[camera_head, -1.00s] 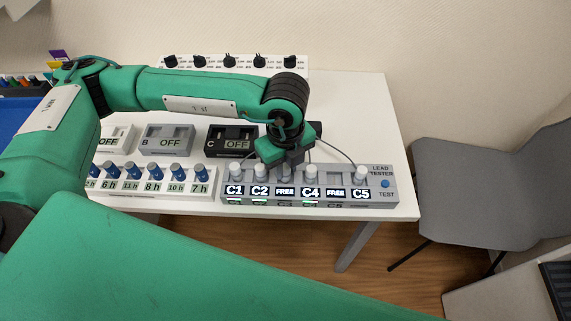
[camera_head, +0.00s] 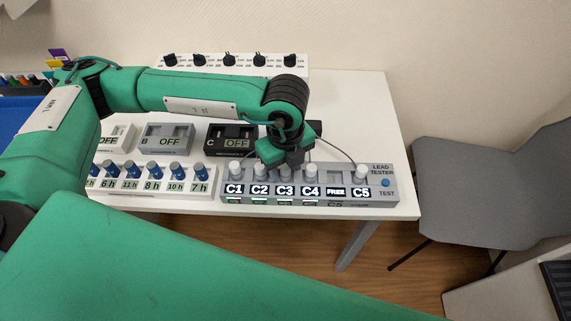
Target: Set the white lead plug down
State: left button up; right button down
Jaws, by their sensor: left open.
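The grey lead tester (camera_head: 378,195) lies at the front right of the white table. Several white lead plugs stand upright along it, over labels C1, C2, C3, C4 and C5; one position reads FREE. The white lead plug (camera_head: 285,173) over the C3 label stands in the tester right under my left gripper (camera_head: 284,164). My left gripper is open around or just above that plug's top; the fingertips are small, so I cannot tell if they touch it. My right gripper is out of view.
Boxes reading OFF, such as box C (camera_head: 230,137), stand behind the tester. A panel with black knobs (camera_head: 228,62) is at the back. Thin leads arch beside the gripper. A grey chair (camera_head: 480,190) is at right.

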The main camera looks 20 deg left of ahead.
aim_at(286, 167)
pick_arm(q)
jog(key=shift+r, duration=0.85)
notch_tip(286, 167, up, 11)
jog(key=shift+f+b, duration=0.2)
jog(key=shift+b, duration=0.2)
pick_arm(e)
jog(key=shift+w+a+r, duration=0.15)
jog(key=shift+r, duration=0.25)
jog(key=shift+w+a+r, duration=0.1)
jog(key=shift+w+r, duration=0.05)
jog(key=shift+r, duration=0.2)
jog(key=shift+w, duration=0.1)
